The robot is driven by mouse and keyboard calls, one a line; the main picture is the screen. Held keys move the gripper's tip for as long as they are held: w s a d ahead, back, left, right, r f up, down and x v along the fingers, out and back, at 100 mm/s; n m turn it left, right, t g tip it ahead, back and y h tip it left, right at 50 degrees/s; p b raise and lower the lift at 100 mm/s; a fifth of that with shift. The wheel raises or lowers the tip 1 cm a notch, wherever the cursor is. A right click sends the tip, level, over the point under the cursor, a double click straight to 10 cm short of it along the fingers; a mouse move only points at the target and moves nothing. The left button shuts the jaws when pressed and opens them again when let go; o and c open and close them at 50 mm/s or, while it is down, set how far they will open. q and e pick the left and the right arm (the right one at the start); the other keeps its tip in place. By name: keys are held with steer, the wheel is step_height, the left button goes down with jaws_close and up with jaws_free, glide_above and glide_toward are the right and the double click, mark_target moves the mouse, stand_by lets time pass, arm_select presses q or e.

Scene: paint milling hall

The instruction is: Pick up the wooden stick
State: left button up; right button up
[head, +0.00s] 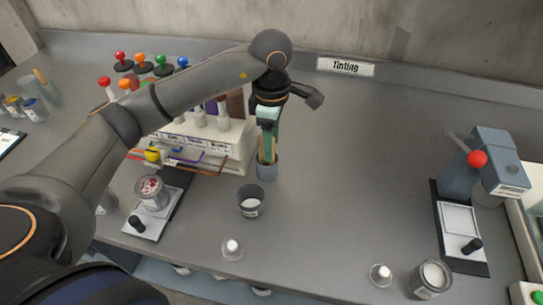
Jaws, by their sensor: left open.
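Thin wooden sticks (274,146) stand upright in a small grey cup (267,171) at the middle of the grey bench. My left gripper (268,122) is open and points down directly above the cup. Its fingers overlap the upper part of the sticks, so I cannot tell whether they touch them or how many sticks there are. My right gripper is not in view.
A tinting rack (235,150) with bottles stands just left of the cup. A dark pot (250,201) with a white label is close in front. A press with a red knob (478,158) stands at the right. The bench between cup and press is clear.

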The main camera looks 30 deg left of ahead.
arm_select(q)
steer(key=shift+f, duration=1.2)
jaws_close()
